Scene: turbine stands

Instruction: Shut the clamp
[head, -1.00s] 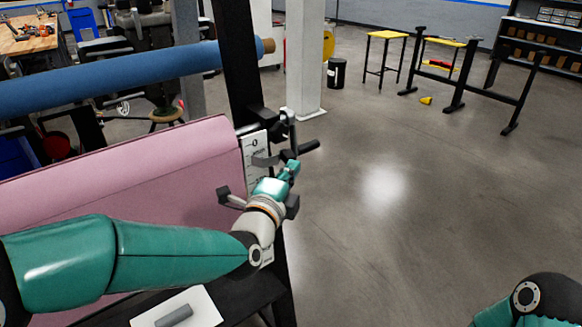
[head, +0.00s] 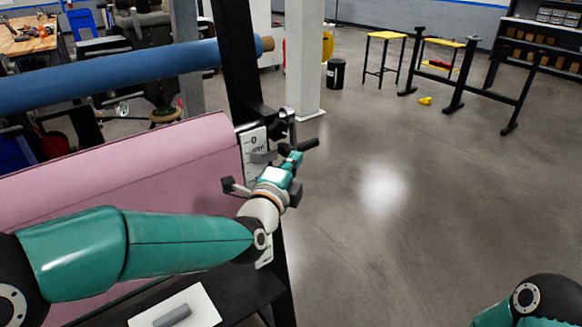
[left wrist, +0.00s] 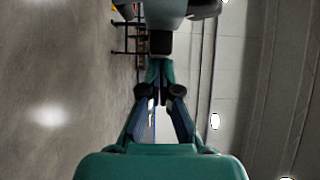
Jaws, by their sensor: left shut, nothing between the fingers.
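The clamp (head: 289,128) is at the end of the pink roll (head: 130,160), beside the black upright post. A dark handle (head: 307,144) sticks out to its right. My left gripper (head: 293,157) is just below this handle; I cannot tell whether they touch. In the left wrist view its fingers (left wrist: 160,68) are together with nothing between them, and a black block (left wrist: 160,42) and a grey rounded part (left wrist: 165,12) lie just beyond the tips. My gripper partly hides the clamp's lower parts. My right gripper is out of view.
A white labelled plate (head: 252,145) sits behind the clamp. A blue roll (head: 110,75) runs above the pink one. A black shelf (head: 235,285) holds a white sheet with a grey block. Open floor (head: 400,220) lies to the right.

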